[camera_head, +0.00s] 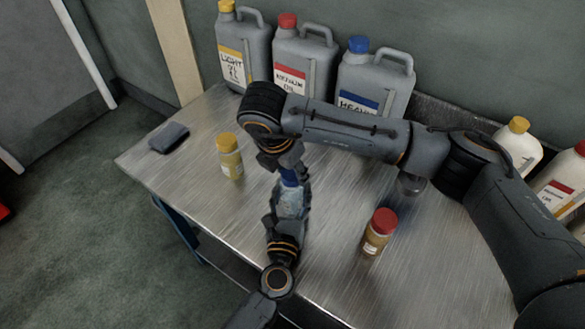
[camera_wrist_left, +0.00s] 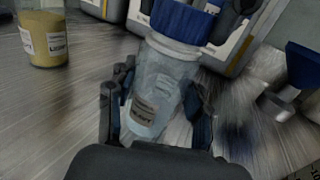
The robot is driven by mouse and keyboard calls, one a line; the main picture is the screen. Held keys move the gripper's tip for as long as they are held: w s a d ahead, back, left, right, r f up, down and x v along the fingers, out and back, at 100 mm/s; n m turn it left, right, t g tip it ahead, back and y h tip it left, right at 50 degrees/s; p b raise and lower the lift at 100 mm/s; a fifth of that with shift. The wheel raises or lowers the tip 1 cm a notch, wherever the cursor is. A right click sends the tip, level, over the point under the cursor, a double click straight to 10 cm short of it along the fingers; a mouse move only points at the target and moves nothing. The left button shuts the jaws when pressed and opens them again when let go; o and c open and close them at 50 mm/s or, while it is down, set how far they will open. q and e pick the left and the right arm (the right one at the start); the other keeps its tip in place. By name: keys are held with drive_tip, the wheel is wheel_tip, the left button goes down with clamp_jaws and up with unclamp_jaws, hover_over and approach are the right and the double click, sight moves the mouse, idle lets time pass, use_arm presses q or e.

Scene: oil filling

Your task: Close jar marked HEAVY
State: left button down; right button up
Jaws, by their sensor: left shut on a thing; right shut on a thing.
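A clear jar (camera_head: 291,203) stands between my two grippers over the middle of the table. A blue lid (camera_head: 289,178) is at the jar's mouth, also in the wrist view (camera_wrist_left: 183,20). My right gripper (camera_head: 287,166) comes from above and is shut on the lid. Whether the lid is fully seated I cannot tell.
A yellow-lidded jar (camera_head: 229,157) stands left and a red-lidded jar (camera_head: 378,232) right on the metal table (camera_head: 200,215). LIGHT (camera_head: 243,50), MEDIUM (camera_head: 302,62) and blue-capped HEAVY (camera_head: 376,80) canisters stand behind. A dark cloth-like item (camera_head: 169,138) lies at left. White bottles (camera_head: 517,148) stand far right.

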drive_tip(key=m, duration=0.2)
drive_tip(key=m+g+h, duration=0.1)
drive_tip(key=m, duration=0.2)
drive_tip(key=shift+w+a+m, duration=0.1)
drive_tip(key=shift+a+m, duration=0.05)
drive_tip(key=shift+m, duration=0.15)
drive_tip(key=m+g, duration=0.1)
drive_tip(key=m, duration=0.2)
drive_tip(key=m+g, duration=0.1)
drive_tip(key=m, duration=0.3)
drive_tip(key=shift+w, duration=0.15)
drive_tip(key=o, duration=0.7)
drive_tip(key=shift+r, duration=2.2)
